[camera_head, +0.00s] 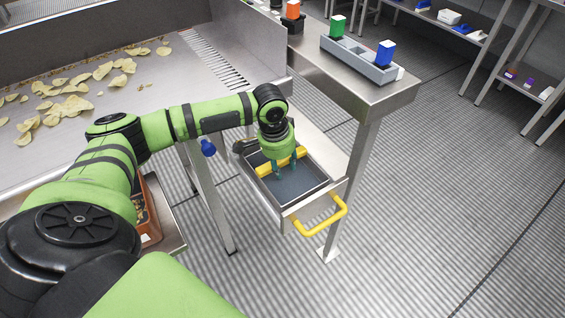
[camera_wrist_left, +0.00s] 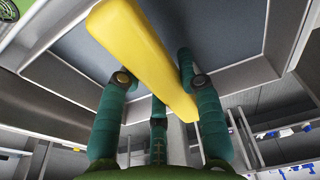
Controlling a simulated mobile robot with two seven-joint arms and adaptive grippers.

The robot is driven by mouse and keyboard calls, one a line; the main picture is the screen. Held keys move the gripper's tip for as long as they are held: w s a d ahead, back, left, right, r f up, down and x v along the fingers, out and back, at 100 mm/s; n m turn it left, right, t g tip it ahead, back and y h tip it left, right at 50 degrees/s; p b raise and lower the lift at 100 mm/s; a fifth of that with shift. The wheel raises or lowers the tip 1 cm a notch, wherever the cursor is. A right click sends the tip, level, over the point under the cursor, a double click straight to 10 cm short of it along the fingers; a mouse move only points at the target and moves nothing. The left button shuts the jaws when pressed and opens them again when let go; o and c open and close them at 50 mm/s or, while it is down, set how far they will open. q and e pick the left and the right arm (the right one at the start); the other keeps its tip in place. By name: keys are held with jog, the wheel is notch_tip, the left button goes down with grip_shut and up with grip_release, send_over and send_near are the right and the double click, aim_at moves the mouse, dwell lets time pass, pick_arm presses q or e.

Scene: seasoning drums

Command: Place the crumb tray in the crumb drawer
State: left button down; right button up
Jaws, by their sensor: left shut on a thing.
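The open crumb drawer (camera_head: 335,189) is a pale metal box with a yellow pull handle (camera_head: 322,216) at its front, under the steel bench. The dark grey crumb tray (camera_head: 287,188) appears within the drawer's walls; whether it rests on the drawer floor I cannot tell. Its yellow grip bar (camera_head: 266,168) runs across it, and shows large in the left wrist view (camera_wrist_left: 135,45). My left gripper (camera_head: 285,167) points down over the tray with its teal fingers shut around the bar. The fingers hide part of the tray. My right gripper is not in view.
A steel chute with scattered chips (camera_head: 75,101) lies at the left. A blue knob (camera_head: 208,147) sits beside my arm. The steel bench (camera_head: 372,103) at the right holds a grey block rack (camera_head: 358,60). The floor in front of the drawer is clear.

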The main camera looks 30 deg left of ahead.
pick_arm(q)
jog(key=c, duration=0.8)
grip_release()
jog(key=r, duration=0.4)
jog(key=s+r, duration=0.1)
jog(key=r, duration=0.7)
jog(key=shift+s+a+r, duration=0.1)
jog(key=shift+s+a, duration=0.25)
jog(key=shift+s, duration=0.05)
